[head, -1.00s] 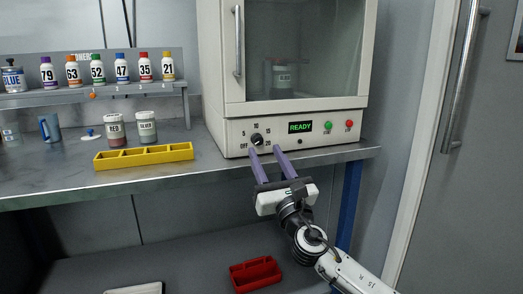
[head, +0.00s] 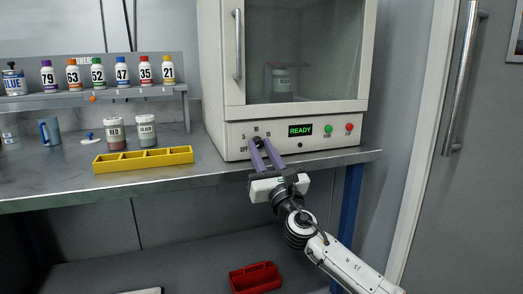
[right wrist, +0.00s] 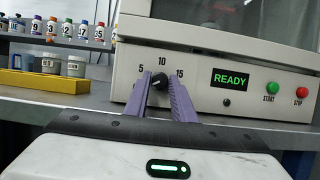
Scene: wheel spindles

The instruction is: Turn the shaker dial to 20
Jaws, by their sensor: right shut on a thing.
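The shaker (head: 216,115) is a cream cabinet at the back of the bench. Its black dial (right wrist: 160,81) sits low on the front panel, among marks 5, 10 and 15. The OFF mark shows to its left in the head view; the 20 mark is hidden behind my fingers. My right gripper (head: 263,142) has its purple fingers shut on the dial, one on each side. In the right wrist view (right wrist: 161,86) the dial shows between the fingertips. I cannot tell exactly where its pointer aims. My left gripper is out of view.
The shaker's display (head: 300,130) reads READY, with a green START button (head: 327,128) and a red STOP button (head: 349,127) to its right. Its glass door is shut on a can (head: 282,80). A yellow tray (head: 143,160) and cans stand left. A red tray (head: 255,278) lies below.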

